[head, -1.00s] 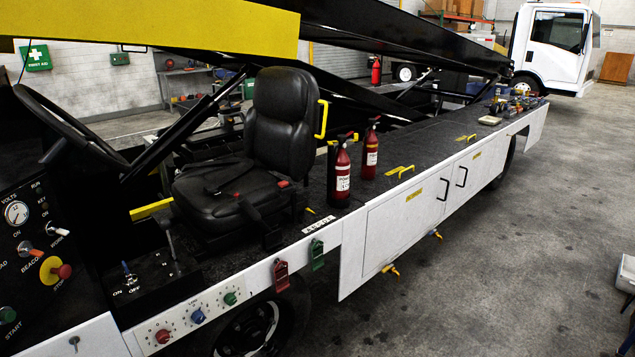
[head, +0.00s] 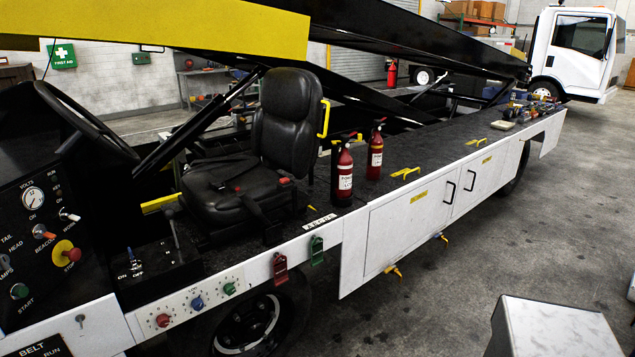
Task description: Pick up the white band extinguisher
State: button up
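Two red extinguishers with black tops stand upright on the dark deck of the belt loader, right of the black seat (head: 285,120). The nearer extinguisher (head: 343,176) stands close to the deck's front edge and shows a white patch on its body. The other extinguisher (head: 375,158) stands just behind it to the right and also shows a white patch. I cannot tell from this view which one has the white band, or whether either patch is a label. A third red extinguisher (head: 391,76) is far back. My gripper is not in view.
The yellow-edged boom (head: 170,28) slopes over the deck, above the extinguishers. Yellow handles (head: 405,173) stick up from the deck (head: 430,150) to their right. White side panels (head: 400,225) face the open concrete floor (head: 450,285). The steering wheel (head: 85,120) is at the left.

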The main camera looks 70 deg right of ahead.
aim_at(343, 160)
jog(key=z, duration=0.7)
jog(key=k, duration=0.1)
jog(key=u, duration=1.8)
jog(key=k, duration=1.4)
jog(key=z, duration=1.5)
